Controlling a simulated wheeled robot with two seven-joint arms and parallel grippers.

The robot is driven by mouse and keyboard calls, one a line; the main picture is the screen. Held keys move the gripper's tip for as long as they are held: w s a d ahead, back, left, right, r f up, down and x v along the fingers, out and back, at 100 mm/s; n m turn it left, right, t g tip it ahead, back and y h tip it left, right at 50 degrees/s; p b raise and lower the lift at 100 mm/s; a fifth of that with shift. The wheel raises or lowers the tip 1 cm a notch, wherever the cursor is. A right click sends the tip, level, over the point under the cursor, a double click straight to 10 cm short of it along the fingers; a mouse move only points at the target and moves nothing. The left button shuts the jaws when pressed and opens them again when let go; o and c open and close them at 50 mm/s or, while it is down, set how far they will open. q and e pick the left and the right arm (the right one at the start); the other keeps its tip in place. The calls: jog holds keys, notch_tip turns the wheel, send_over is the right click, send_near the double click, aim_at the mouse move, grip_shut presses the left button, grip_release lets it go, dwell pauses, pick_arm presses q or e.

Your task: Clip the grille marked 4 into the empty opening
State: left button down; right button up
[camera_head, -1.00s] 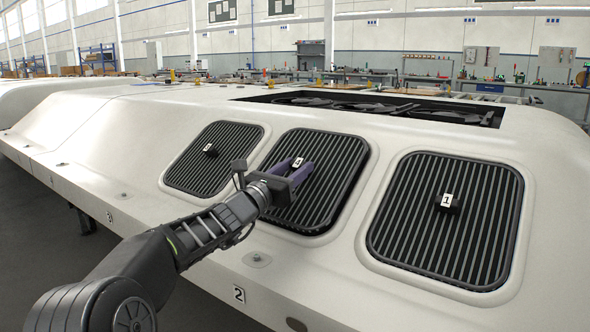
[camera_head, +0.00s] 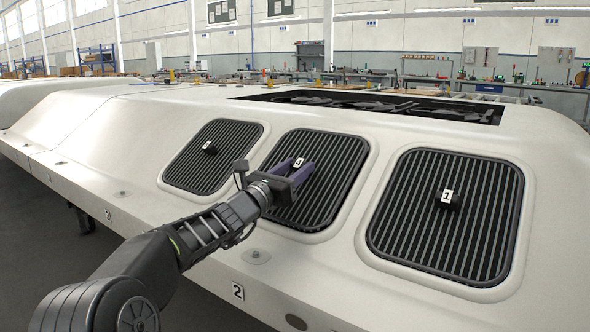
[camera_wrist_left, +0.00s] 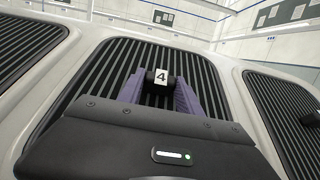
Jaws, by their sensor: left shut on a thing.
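The grille marked 4 (camera_head: 334,186) is a dark slatted panel with rounded corners. It lies in the middle opening of the white sloped casing (camera_head: 130,150). Its edge looks about level with the surrounding rim; whether it is clipped I cannot tell. My left gripper (camera_head: 299,170) is shut on the grille's small black knob, which carries the white label 4. In the left wrist view the knob (camera_wrist_left: 160,80) sits between my purple fingers, with the slats behind it. My right gripper is not in view.
A grille marked 1 (camera_head: 446,220) sits to the right and another grille (camera_head: 212,160) to the left, both in their openings. A long dark fan opening (camera_head: 380,104) lies behind. Workbenches stand along the far wall.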

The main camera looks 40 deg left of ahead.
pick_arm(q)
jog(key=shift+w+f, duration=0.2)
jog(key=shift+f, duration=0.1)
jog(key=c, duration=0.7)
grip_release()
jog(key=shift+f, duration=0.1)
send_over(278, 210)
jog(key=shift+f+p, duration=0.4)
jog(key=shift+f, duration=0.25)
